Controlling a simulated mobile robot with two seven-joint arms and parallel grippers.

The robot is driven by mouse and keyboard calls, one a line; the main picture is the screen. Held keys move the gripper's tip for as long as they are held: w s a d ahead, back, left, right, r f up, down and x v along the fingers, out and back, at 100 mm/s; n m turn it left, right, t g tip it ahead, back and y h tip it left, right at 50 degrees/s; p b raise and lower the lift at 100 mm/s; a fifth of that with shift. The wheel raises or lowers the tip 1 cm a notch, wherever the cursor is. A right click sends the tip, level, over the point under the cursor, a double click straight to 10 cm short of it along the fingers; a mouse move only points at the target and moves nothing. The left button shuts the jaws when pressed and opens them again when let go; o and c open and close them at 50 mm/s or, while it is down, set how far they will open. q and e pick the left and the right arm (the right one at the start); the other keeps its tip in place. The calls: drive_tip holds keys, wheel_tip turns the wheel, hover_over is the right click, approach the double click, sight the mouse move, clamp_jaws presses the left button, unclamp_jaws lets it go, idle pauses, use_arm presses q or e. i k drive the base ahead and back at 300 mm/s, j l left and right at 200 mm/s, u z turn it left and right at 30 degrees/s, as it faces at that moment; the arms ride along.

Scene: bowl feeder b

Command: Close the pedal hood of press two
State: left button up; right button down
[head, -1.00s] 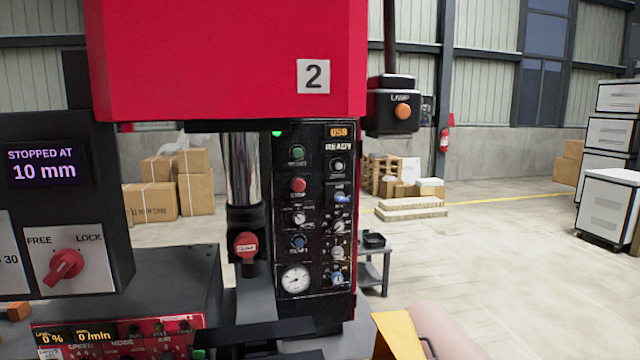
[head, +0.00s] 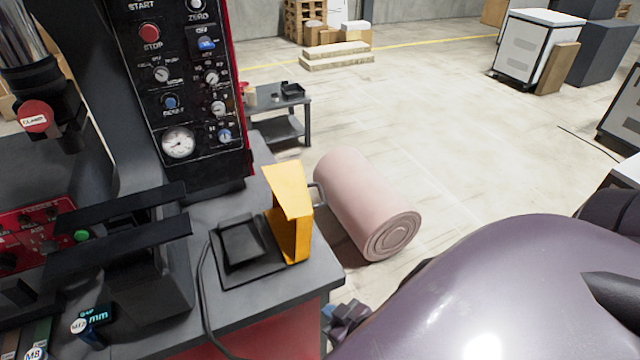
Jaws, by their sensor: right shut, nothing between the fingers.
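Press two's black control panel (head: 180,80) stands at the upper left in the head view. On the corner of its grey table sits a black foot pedal (head: 240,240) with a cable running from its left side. The yellow pedal hood (head: 291,212) stands raised along the pedal's right side, leaving the pedal uncovered. My right gripper (head: 346,316) shows small and partly hidden by my arm, just off the table's right edge, below and right of the hood. It is shut and empty, apart from the hood. My left gripper is not in view.
A pink roll (head: 367,203) lies on the floor right of the hood. A small grey side table (head: 279,102) stands behind. Black bars (head: 110,235) stick out over the table's left part.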

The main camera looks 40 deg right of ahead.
sight(291, 216)
drive_tip(key=l, duration=1)
drive_tip(key=k+l, duration=0.1)
drive_tip(key=l, duration=0.9)
drive_tip(key=k+z, duration=0.05)
